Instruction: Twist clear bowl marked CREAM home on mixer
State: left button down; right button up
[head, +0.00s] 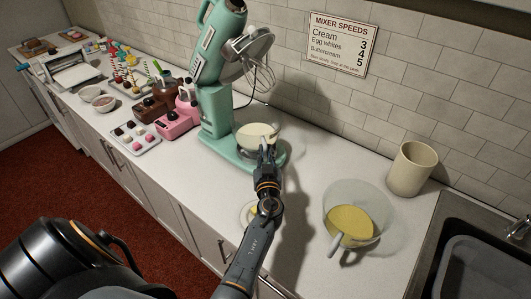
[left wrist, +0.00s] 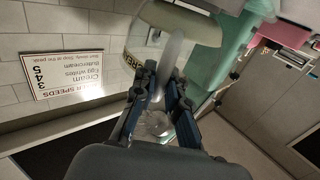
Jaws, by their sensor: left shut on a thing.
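The mint-green mixer (head: 222,75) stands by the wall with its head tilted up and its whisk (head: 262,70) raised. A clear bowl with pale contents (head: 252,130) sits upright at the mixer's base, below the whisk. My left gripper (head: 267,150) is at the near side of this bowl. In the left wrist view, my left gripper (left wrist: 157,92) is shut on its clear handle (left wrist: 171,62). A label beside the fingers, partly hidden, appears upside down and seems to read CREAM (left wrist: 134,72). Whether the bowl is locked in its seat cannot be told. My right gripper is out of view.
Another clear bowl (head: 366,198) with yellow contents and a handle stands to the right. A beige crock (head: 410,168) and the sink (head: 476,262) lie beyond it. Pink and brown small mixers (head: 178,122) stand left. A wall sign (head: 340,44) lists mixer speeds.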

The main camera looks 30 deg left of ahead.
aim_at(255, 144)
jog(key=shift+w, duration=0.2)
pick_arm(q)
jog(key=shift+s+a+m+t+h, duration=0.6)
jog(key=shift+a+m+h, duration=0.1)
jog(key=shift+h, duration=0.2)
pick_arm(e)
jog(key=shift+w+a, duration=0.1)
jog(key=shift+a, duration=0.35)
pick_arm(q)
jog(key=shift+d, duration=0.1)
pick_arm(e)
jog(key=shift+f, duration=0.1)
pick_arm(q)
jog(key=shift+s+a+m+t+h, duration=0.45)
jog(key=shift+a+m+h, duration=0.25)
jog(key=shift+h, duration=0.3)
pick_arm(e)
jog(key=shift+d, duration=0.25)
pick_arm(q)
jog(key=shift+d, duration=0.1)
jog(key=shift+s+a+m+t+h, duration=0.4)
jog(key=shift+a+m+h, duration=0.35)
jog(key=shift+h, duration=0.35)
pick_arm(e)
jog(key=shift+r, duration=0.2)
